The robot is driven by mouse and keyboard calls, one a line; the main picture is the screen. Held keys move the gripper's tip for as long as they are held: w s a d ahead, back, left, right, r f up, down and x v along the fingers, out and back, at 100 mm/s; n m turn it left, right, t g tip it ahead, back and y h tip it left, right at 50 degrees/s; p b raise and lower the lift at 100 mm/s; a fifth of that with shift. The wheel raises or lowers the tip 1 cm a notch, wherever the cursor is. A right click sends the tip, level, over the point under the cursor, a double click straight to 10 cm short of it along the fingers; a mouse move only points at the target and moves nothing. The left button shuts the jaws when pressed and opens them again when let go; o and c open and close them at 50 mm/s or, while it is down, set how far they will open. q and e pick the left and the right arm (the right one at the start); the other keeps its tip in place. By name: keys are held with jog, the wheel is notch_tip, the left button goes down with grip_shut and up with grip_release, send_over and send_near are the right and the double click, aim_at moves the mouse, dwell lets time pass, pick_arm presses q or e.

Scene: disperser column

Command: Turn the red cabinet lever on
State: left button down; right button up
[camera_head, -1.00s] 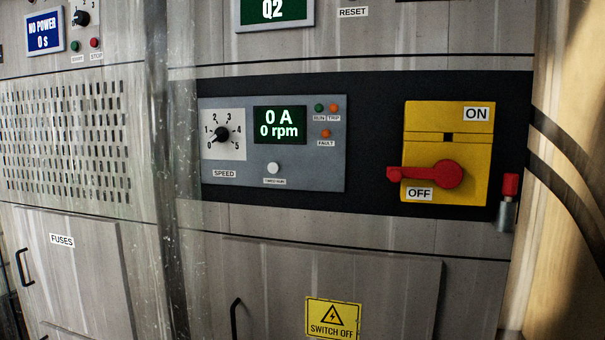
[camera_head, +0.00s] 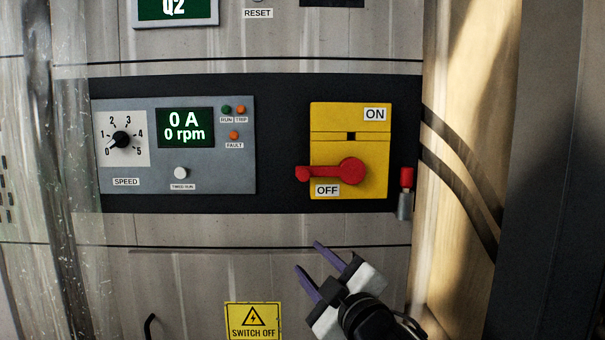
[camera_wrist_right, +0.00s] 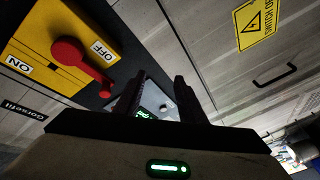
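The red lever (camera_head: 335,171) sits on a yellow switch plate (camera_head: 350,120) on the cabinet. It lies roughly horizontal, its hub at the right and its handle end pointing left, just above the OFF label (camera_head: 327,190). The ON label (camera_head: 374,114) is at the plate's upper right. The lever also shows in the right wrist view (camera_wrist_right: 82,62). My right gripper (camera_head: 311,266) is below the switch plate, apart from the lever. Its two fingers are spread with nothing between them; they also show in the right wrist view (camera_wrist_right: 158,95). My left gripper is not in view.
A grey panel with a speed dial (camera_head: 121,139) and a display (camera_head: 185,127) reading 0 A, 0 rpm is to the left. A red-capped padlock-like piece (camera_head: 406,192) hangs right of the switch. A yellow SWITCH OFF sign (camera_head: 253,321) is below. Dark cables (camera_head: 455,165) run at the right.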

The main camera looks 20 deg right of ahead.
jog(key=n+t, duration=0.1)
jog(key=t, duration=0.1)
send_near(305, 176)
jog(key=w, duration=0.1)
jog(key=shift+h, duration=0.4)
jog(key=p+x, duration=0.1)
jog(key=x, duration=0.8)
jog(key=shift+a, duration=0.15)
jog(key=shift+w+r, duration=0.15)
jog(key=shift+w, duration=0.35)
grip_shut()
